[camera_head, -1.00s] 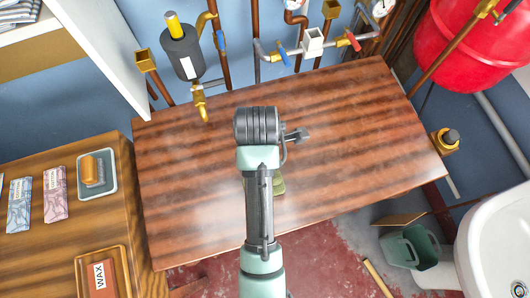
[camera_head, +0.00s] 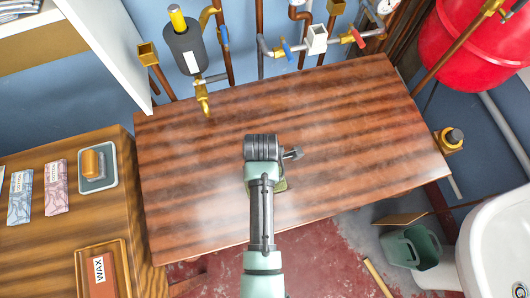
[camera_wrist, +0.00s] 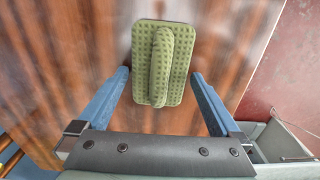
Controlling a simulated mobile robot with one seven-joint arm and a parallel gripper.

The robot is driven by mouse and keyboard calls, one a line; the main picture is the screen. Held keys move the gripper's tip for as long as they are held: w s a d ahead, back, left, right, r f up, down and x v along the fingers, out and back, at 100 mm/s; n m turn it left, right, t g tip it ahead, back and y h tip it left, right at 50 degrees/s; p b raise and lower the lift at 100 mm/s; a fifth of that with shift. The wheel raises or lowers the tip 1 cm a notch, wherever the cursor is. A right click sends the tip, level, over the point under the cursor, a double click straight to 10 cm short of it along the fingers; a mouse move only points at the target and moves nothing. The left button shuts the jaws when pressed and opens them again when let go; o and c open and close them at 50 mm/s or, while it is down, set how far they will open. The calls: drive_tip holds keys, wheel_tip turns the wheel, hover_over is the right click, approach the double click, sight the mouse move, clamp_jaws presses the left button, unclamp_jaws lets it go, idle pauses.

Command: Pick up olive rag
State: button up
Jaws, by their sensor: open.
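The olive rag (camera_wrist: 179,60) lies on the wooden table (camera_head: 360,120). In the wrist view it is a green, waffle-textured rectangle with a raised rounded ridge along its middle. In the head view only a small olive edge of the rag (camera_head: 282,185) shows beside my arm, which hides the rest. My gripper (camera_wrist: 160,75) is open, its two blue fingers apart on either side of the rag's lower part in the wrist view. The fingers do not appear to touch the rag. The fingertips are hidden in the head view.
Pipes with a blue valve (camera_head: 286,50) and a red valve (camera_head: 358,37) line the back wall. A side cabinet at left holds a soap dish (camera_head: 97,181) and a wax box (camera_head: 103,270). A white basin (camera_head: 497,245) stands right. The tabletop around the rag is clear.

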drive_tip(key=c, duration=1.1)
